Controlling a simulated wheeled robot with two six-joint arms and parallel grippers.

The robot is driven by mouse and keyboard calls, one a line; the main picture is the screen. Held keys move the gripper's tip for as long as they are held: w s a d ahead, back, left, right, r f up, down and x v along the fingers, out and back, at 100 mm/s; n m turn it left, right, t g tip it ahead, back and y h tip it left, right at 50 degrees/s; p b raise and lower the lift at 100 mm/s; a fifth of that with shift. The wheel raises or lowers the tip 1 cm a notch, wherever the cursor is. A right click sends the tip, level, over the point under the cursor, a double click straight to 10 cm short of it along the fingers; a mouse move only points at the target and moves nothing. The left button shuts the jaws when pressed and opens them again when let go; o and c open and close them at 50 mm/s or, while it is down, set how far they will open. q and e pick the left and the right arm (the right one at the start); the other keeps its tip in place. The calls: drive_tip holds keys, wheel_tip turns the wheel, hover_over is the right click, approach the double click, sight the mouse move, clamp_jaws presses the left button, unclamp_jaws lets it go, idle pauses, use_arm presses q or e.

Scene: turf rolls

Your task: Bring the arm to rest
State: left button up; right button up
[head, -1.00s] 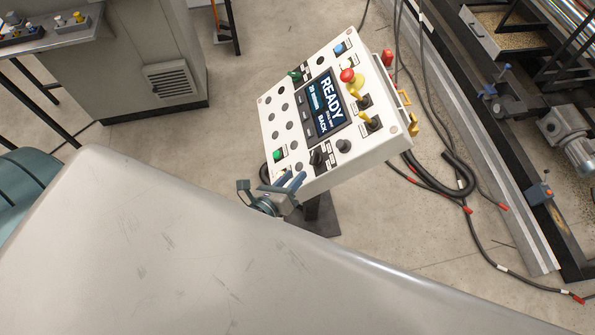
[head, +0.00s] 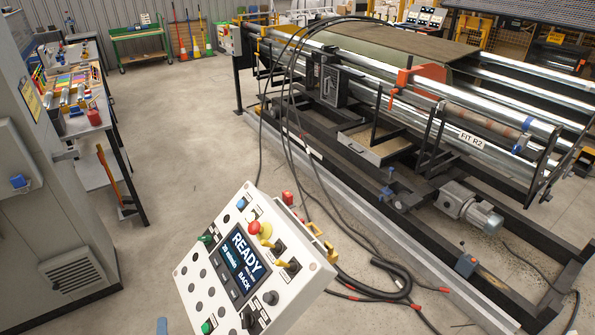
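Only a small blue-grey tip of my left gripper (head: 162,326) shows at the bottom edge in the head view, left of the control panel and apart from it in the picture. The rest of it is cut off, so its opening and anything in it are hidden. The white control panel (head: 215,283) stands tilted at the lower middle. Its screen (head: 243,262) reads READY and BACK. A red mushroom button (head: 254,227) on a yellow base, yellow-handled switches (head: 290,264) and a green button (head: 207,327) sit on its face. My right gripper is not in view.
A roller machine (head: 400,110) marked FIT R2 fills the right side, with a motor (head: 468,210) low on its frame. Black cables (head: 345,262) run over the floor beside the panel. A grey cabinet (head: 45,190) and a workbench stand left. The floor between is open.

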use_arm(q)
drive_tip(key=s+a+n+g+y, duration=0.25)
drive_tip(key=a+n+g, duration=0.2)
drive_tip(key=n, duration=0.35)
drive_tip(key=s+d+f+n+g+h, duration=0.2)
drive_tip(key=s+d+n+g+h, duration=0.55)
drive_tip(key=s, duration=0.35)
drive_tip(key=a+f+g+b, duration=0.1)
drive_tip(key=a+f+b, duration=0.15)
drive_tip(key=f, duration=1.55)
drive_tip(key=a+f+b, duration=0.1)
drive_tip(key=f+b, duration=0.3)
drive_tip(key=f, duration=1.5)
drive_tip(key=s+f+b, duration=0.3)
drive_tip(key=s+f, duration=0.6)
drive_tip(key=f, duration=0.3)
drive_tip(key=s+a+f+g+b, duration=0.1)
drive_tip(key=s+f+b, duration=0.2)
drive_tip(key=s+f, duration=0.7)
wheel_tip(320, 180, down, 3)
drive_tip(key=shift+f+n, duration=0.2)
drive_tip(key=shift+n, duration=0.15)
